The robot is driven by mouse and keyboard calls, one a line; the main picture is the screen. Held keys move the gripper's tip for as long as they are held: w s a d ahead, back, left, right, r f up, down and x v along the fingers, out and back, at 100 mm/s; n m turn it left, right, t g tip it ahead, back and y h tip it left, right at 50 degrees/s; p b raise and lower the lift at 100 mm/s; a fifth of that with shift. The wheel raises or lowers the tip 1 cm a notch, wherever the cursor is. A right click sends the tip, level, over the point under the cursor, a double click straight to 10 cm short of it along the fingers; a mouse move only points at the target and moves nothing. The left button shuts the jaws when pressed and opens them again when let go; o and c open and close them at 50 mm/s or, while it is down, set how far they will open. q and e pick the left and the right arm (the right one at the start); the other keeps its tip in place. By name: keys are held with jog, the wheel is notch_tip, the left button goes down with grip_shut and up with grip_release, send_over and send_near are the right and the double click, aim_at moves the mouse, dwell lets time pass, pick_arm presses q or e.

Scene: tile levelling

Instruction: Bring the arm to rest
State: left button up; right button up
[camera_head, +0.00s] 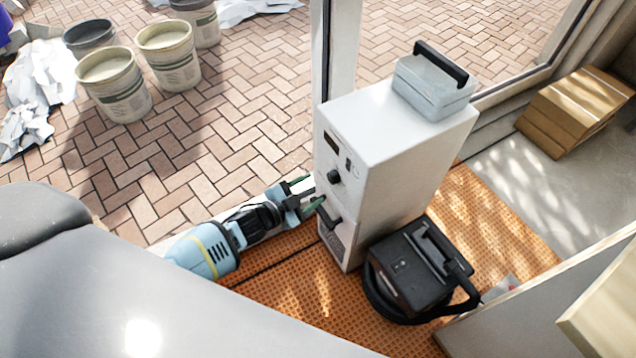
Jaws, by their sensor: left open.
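My left arm (205,250) reaches in from the lower left, blue and black. My left gripper (308,194) has green fingers, spread open, with nothing visible between them. Its fingertips are close to the left side of a tall white machine (395,135), near a dark handle low on that side. I cannot tell whether they touch it. My right gripper is not in view.
A grey case (433,88) lies on top of the machine. A black case with a cable (410,270) stands on the orange mat (480,215) beside it. Buckets (113,88) and crumpled sheeting stand on the brick paving. Cardboard boxes (575,108) are at the right.

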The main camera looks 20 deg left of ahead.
pick_arm(q)
jog(key=shift+v, duration=0.75)
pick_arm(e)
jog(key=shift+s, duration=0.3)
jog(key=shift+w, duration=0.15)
